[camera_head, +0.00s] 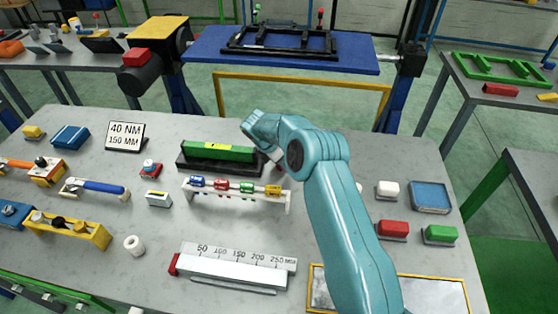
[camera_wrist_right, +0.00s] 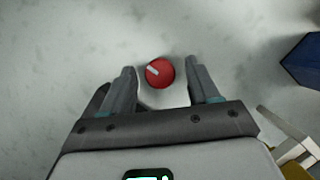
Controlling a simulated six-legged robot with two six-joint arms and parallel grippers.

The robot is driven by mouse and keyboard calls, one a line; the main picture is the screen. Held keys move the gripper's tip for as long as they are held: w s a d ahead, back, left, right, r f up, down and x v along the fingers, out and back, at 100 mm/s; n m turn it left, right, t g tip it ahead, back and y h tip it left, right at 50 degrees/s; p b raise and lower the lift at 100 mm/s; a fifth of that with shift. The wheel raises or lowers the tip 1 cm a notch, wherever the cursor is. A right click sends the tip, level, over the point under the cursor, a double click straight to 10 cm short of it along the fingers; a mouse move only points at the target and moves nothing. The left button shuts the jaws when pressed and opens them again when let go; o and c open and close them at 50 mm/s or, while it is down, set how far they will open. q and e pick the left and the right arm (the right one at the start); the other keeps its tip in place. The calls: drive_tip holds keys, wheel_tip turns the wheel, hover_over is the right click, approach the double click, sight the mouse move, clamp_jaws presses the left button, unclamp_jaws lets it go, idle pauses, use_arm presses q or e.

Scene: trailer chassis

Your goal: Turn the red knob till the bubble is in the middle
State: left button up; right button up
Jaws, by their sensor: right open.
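In the right wrist view a round red knob (camera_wrist_right: 160,72) with a white pointer mark lies between the fingertips of my right gripper (camera_wrist_right: 163,70). The gripper is open, one finger on each side, with a visible gap to the knob. In the head view a green level (camera_head: 218,153) with a yellow vial (camera_head: 215,146) lies on a dark base; the bubble is too small to read. My right arm reaches over the table to the right of the level. Its gripper is mostly hidden there, and I cannot make out this knob. My left gripper is not in view.
A white rack (camera_head: 235,199) with several coloured pieces stands in front of the level. A red-topped device (camera_head: 150,169) and a sign (camera_head: 125,135) stand to its left. In the wrist view a blue block (camera_wrist_right: 304,60) lies at the right, with grey surface clear around the knob.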

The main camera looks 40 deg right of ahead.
drive_tip(key=p+v, duration=0.2)
drive_tip(key=v, duration=1.4)
drive_tip(key=shift+r, duration=0.2)
